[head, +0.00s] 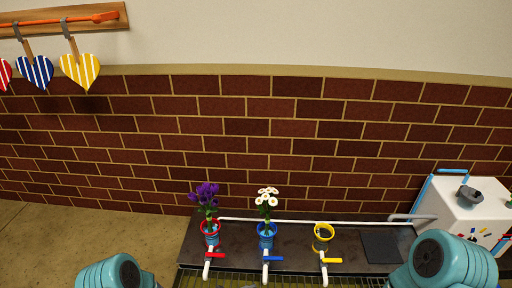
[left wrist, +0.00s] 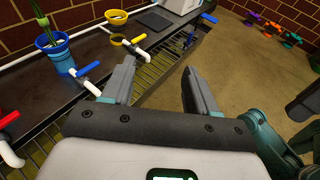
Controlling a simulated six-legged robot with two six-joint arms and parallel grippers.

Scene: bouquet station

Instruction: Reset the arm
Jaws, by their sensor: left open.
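My left gripper (left wrist: 160,88) shows in the left wrist view with its two grey fingers spread wide and nothing between them. It points down past the front of the dark counter (left wrist: 110,65).
The counter holds a red pot with purple flowers (head: 206,196), a blue pot with white flowers (head: 267,199) and an empty yellow pot (head: 323,236). Taps stand before them. A white unit (head: 465,212) is at right. Heart-shaped tags (head: 80,70) hang at upper left.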

